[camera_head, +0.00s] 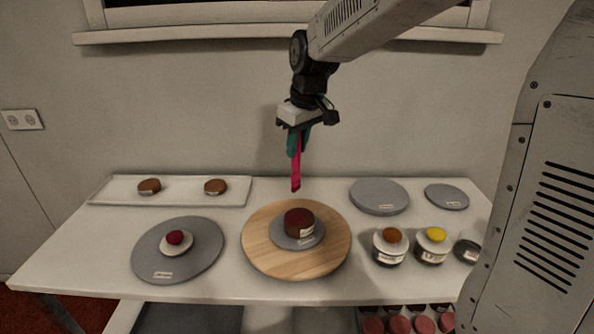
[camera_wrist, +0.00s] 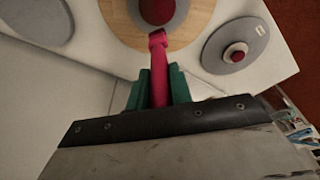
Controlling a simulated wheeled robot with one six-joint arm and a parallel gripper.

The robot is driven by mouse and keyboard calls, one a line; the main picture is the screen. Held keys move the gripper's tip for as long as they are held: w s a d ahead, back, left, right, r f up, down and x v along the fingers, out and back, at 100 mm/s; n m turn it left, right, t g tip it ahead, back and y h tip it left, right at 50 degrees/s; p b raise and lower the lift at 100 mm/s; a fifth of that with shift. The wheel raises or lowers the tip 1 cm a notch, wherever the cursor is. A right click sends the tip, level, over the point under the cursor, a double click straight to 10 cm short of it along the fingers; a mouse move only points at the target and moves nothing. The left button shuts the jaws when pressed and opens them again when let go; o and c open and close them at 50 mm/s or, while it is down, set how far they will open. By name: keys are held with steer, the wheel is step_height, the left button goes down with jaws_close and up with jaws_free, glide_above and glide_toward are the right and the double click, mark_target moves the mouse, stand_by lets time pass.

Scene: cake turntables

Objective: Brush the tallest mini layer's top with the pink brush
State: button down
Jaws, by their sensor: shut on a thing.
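My gripper (camera_head: 299,150) is shut on the pink brush (camera_head: 296,176), which hangs tip down between the teal fingers. The brush also shows in the wrist view (camera_wrist: 158,68). A dark red-brown mini layer (camera_head: 299,223), the tallest-looking one, sits on a small grey labelled disc (camera_head: 314,243) on the round wooden turntable (camera_head: 262,260). In the head view the brush tip appears above this layer, apart from it. The layer shows in the wrist view (camera_wrist: 158,9), just beyond the brush tip. Two low brown layers (camera_head: 149,187) (camera_head: 216,187) lie on a white tray (camera_head: 180,200).
A grey turntable (camera_head: 150,262) at left bears a white disc with a small red piece (camera_head: 175,238). Labelled jars with brown (camera_head: 391,236) and yellow (camera_head: 434,234) tops stand at right, beside a dark jar (camera_head: 467,248). Two grey discs (camera_head: 379,196) (camera_head: 447,196) lie bare behind them.

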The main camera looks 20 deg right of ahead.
mark_target(295, 173)
steer(key=shift+s+x, duration=0.2)
steer(key=shift+x, duration=0.85)
steer(key=shift+s+x, duration=0.2)
steer(key=shift+x, duration=0.8)
steer(key=shift+s+x, duration=0.2)
steer(key=shift+x, duration=0.85)
steer(key=shift+s+f, duration=0.1)
steer(key=c, duration=2)
jaws_free()
steer(key=shift+c, duration=0.2)
jaws_close()
steer(key=shift+f, duration=0.4)
